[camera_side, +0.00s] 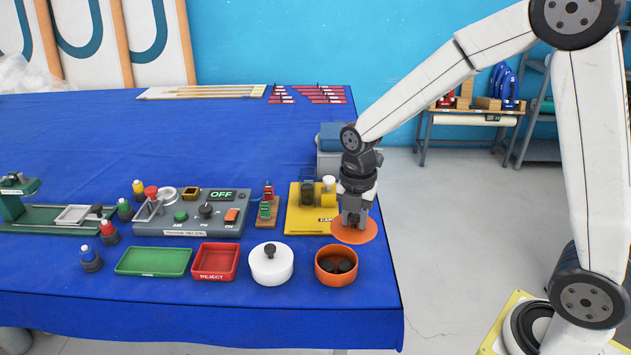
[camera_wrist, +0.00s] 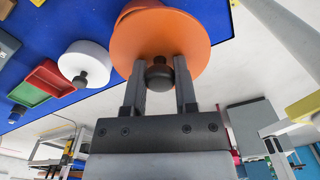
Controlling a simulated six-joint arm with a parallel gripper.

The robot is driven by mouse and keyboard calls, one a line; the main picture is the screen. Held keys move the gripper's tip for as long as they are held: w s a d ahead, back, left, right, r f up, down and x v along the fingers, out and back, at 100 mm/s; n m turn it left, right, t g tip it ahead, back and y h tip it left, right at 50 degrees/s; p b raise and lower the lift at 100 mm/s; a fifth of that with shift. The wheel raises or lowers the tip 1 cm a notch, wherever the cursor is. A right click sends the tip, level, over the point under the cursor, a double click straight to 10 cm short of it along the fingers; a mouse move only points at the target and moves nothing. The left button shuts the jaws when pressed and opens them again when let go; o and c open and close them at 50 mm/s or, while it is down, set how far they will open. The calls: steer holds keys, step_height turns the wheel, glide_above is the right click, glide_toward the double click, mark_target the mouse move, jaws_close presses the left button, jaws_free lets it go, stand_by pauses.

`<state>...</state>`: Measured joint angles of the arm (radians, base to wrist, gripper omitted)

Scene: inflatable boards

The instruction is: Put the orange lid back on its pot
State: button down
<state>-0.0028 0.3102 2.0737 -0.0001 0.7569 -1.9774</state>
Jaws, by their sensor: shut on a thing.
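The orange lid (camera_side: 371,234) is a flat disc with a dark knob. My gripper (camera_side: 352,222) points down with its fingers around the knob, holding the lid roughly level. In the wrist view the fingers (camera_wrist: 159,80) stand on both sides of the knob, and the underside of the grip is clear of other things. The lid (camera_wrist: 150,40) fills the top middle there. The orange pot (camera_side: 336,279) stands open on the blue table, with dark round things inside. In the side view it is just below and slightly left of the lid, and apart from it.
A white pot with a dark-knobbed lid (camera_side: 270,268) stands left of the orange pot. Further left are a red tray (camera_side: 215,276) and a green tray (camera_side: 153,273). A yellow fixture (camera_side: 301,222) is left of the lid. The table's right edge is close by.

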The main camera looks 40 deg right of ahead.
mark_target(338, 230)
steer(key=shift+w+a+f+n, duration=0.1)
steer(key=shift+w+a+n, duration=0.15)
steer(key=shift+a, duration=0.3)
steer(key=shift+w+a+f+n, duration=0.15)
steer(key=shift+w+a+n, duration=0.1)
steer(key=shift+a, duration=0.25)
steer(key=shift+w+a+f+n, duration=0.1)
steer(key=shift+w+a+n, duration=0.15)
steer(key=shift+a, duration=0.3)
steer(key=shift+f, duration=0.2)
steer(key=shift+f, duration=3.15)
jaws_free()
steer(key=shift+r, duration=0.1)
steer(key=shift+r, duration=3.4)
